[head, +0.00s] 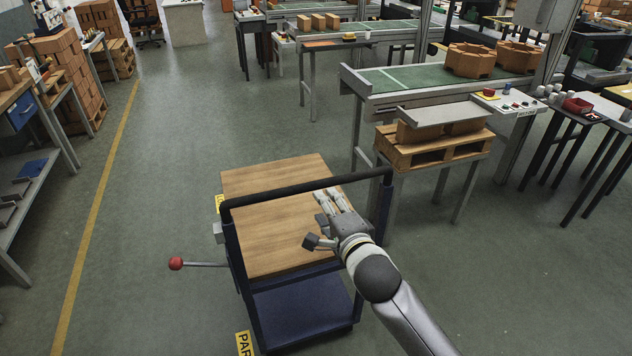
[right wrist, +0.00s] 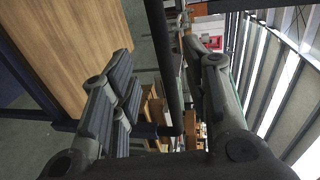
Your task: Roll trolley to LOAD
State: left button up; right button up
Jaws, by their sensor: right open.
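The trolley (head: 270,225) stands in the lower middle of the head view. It has a wooden top, a dark blue frame and lower shelf (head: 300,305), and a black handle bar (head: 290,190). My right gripper (head: 325,217) is open, at the right part of the handle. In the right wrist view the handle bar (right wrist: 163,65) runs between the spread fingers of my right gripper (right wrist: 168,88); I cannot tell whether they touch it. A lever with a red knob (head: 176,263) sticks out left of the trolley. No LOAD sign is readable. My left gripper is out of view.
A yellow floor line (head: 95,210) runs along the left, beside benches and stacked bricks (head: 62,65). A pallet with bricks (head: 430,148) and a green conveyor (head: 420,75) stand at the right. Yellow labels (head: 243,343) show beside the trolley. The aisle beyond it is clear.

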aim_at(314, 188)
jog(key=p+x, duration=0.1)
jog(key=x, duration=0.8)
jog(key=shift+r, duration=0.1)
jog(key=shift+p+x, duration=0.35)
jog(key=shift+x, duration=0.6)
jog(key=shift+c, duration=0.3)
grip_shut()
